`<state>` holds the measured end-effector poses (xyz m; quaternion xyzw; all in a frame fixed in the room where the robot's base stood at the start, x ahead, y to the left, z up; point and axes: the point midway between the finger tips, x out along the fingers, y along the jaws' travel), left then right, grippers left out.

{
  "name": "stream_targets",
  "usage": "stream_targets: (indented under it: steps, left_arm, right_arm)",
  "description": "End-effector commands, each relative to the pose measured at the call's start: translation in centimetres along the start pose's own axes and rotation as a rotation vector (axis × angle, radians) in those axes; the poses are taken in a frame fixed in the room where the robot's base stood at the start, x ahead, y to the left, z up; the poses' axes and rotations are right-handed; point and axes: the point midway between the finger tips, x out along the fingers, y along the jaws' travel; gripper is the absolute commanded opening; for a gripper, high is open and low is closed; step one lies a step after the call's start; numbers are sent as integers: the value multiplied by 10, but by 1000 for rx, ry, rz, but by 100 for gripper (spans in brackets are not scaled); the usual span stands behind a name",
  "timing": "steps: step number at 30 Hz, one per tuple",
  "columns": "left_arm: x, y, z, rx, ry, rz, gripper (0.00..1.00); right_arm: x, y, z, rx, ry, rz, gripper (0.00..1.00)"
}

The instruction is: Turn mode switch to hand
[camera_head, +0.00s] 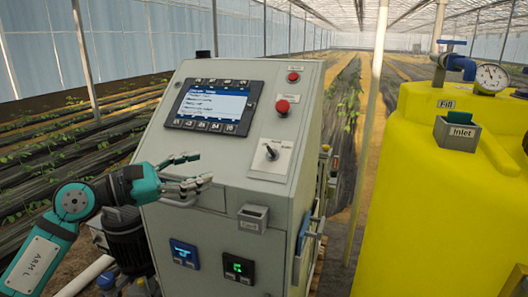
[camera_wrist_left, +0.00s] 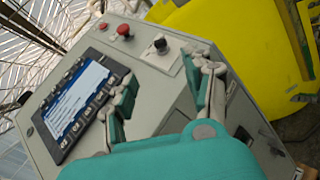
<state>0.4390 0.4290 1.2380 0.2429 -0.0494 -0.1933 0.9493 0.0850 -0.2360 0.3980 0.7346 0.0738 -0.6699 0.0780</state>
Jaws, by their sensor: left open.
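The mode switch (camera_head: 271,151) is a black rotary knob on a pale label plate, on the sloped front of the grey cabinet (camera_head: 226,174). It also shows in the left wrist view (camera_wrist_left: 161,46), beyond the right-hand finger. My left gripper (camera_head: 194,172) is open and empty in front of the panel, below the screen and to the left of the switch, apart from it. In the left wrist view its two fingers (camera_wrist_left: 165,95) are spread, with bare panel between them. The label's writing is too small to read. My right gripper is not in view.
A screen with buttons (camera_head: 213,105) sits left of the switch. A red mushroom button (camera_head: 282,106) and a smaller red button (camera_head: 293,77) are above it. A small grey holder (camera_head: 253,217) and two small displays are below. A yellow tank (camera_head: 430,190) stands at right.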

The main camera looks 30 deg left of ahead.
Motion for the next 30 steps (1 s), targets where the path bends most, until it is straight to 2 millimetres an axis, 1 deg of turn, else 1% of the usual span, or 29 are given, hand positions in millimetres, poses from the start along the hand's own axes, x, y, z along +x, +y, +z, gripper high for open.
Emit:
stream_targets:
  steps: [5, 12, 18, 21, 30]
  left_arm:
    - [22, 1, 2, 1, 3, -5, 52]
    - [70, 1, 3, 0, 1, -6, 52]
    - [104, 0, 2, 0, 0, -5, 52]
    - [117, 1, 2, 0, 1, -2, 52]
    - [141, 2, 3, -3, -3, 0, 52]
  right_arm:
    - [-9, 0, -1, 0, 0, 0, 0]
    - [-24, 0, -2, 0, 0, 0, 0]
    - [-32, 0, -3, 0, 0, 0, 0]
    - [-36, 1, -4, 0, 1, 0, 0]
    - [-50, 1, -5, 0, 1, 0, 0]
